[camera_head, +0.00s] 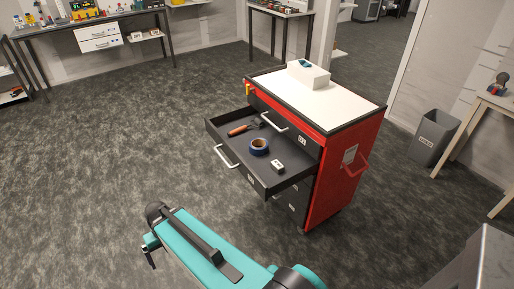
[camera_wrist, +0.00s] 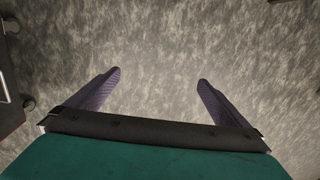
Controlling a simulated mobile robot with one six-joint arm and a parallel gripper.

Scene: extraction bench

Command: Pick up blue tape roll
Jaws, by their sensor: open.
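The blue tape roll (camera_head: 259,146) lies flat in the open drawer (camera_head: 225,139) of a red tool cabinet (camera_head: 345,180) in the head view. The wrist view does not show the roll. My gripper (camera_wrist: 152,82) is open and empty in the wrist view, its two dark fingers spread wide above the carpet. In the head view my teal arm is at the bottom centre, in front of the cabinet and well apart from the drawer.
A pair of orange-handled pliers (camera_head: 240,129) and a small white object (camera_head: 278,166) lie near the roll. A white box (camera_head: 308,75) stands on the cabinet top. A grey bin (camera_head: 434,138) is at right. The carpet (camera_head: 110,150) left of the cabinet is clear.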

